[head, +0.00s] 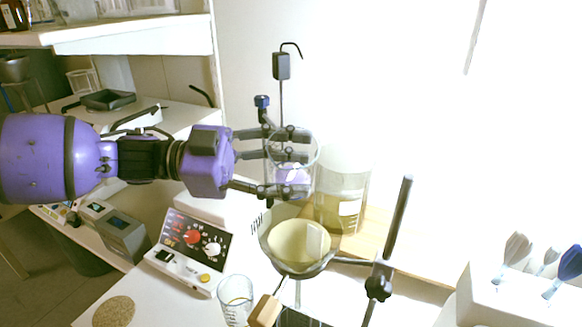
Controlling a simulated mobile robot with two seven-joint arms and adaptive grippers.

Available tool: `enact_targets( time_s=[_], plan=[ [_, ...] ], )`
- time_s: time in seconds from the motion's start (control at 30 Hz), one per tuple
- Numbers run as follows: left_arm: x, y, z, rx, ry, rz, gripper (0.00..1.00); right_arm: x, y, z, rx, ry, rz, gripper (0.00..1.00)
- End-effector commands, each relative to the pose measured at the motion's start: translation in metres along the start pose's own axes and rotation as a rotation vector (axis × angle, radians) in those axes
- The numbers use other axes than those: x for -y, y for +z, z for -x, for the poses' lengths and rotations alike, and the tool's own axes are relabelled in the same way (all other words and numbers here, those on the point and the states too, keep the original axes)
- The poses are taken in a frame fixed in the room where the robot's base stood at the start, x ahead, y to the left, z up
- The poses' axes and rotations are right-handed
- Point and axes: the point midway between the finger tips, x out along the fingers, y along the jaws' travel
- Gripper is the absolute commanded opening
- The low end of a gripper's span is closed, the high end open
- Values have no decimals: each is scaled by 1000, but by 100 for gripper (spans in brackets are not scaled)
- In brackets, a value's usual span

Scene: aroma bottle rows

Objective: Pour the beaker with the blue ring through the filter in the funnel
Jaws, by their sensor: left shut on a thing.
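My left gripper (285,162) reaches in from the left and is shut on a clear glass beaker (308,150). The beaker is above the funnel, and a purple-blue tint shows low in it, partly behind the fingers. I cannot clearly make out a blue ring. The glass funnel (268,250) sits below, held by a clamp, with a pale cream filter (288,243) lining it. The held beaker and the funnel look apart. My right gripper is not in view.
A stand rod with clamp (380,285) rises right of the funnel. A large vessel of yellowish liquid (342,195) stands behind. A small glass beaker (235,295), a control box (190,248) and a cork disc (114,312) are front left. A white holder (515,300) is at right.

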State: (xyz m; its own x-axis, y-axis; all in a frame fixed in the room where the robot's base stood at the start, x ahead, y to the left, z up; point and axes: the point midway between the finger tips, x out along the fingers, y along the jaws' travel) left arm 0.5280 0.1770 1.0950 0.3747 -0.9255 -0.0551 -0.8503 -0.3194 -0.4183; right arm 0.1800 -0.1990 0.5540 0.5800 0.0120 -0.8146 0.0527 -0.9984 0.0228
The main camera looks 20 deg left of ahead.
Motion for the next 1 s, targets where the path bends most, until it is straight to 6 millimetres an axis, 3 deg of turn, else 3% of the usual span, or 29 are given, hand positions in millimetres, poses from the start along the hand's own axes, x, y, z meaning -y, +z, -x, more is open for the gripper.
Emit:
enact_targets(
  time_s=[1.0],
  plan=[
    [9,-31,1,8,0,-71,20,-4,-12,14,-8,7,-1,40]
  ],
)
